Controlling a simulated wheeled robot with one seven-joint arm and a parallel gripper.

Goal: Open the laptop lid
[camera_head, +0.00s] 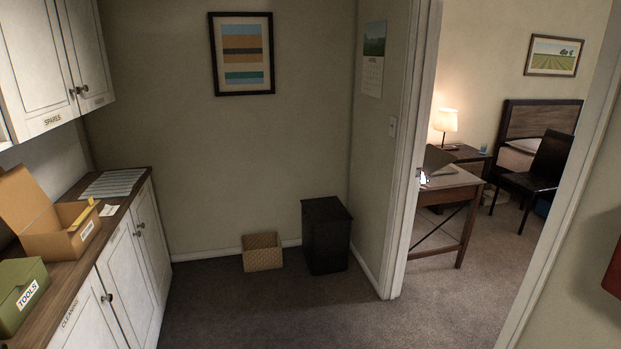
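Through the doorway at right, a wooden desk (462,182) stands in the adjoining room, partly hidden behind the door frame. A dark, slanted panel that looks like the laptop (437,158) rests on it. It appears raised at an angle above a flat base, but it is too small to tell how far the lid is open. A small white thing lies by its left side, too small to make out. My gripper is not in view.
The white door frame (408,160) borders the opening. A black bin (326,236) and a woven basket (262,252) stand by the wall. A counter (66,262) with boxes runs along the left. A dark chair (545,170) stands beyond the desk. Carpet before the doorway is clear.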

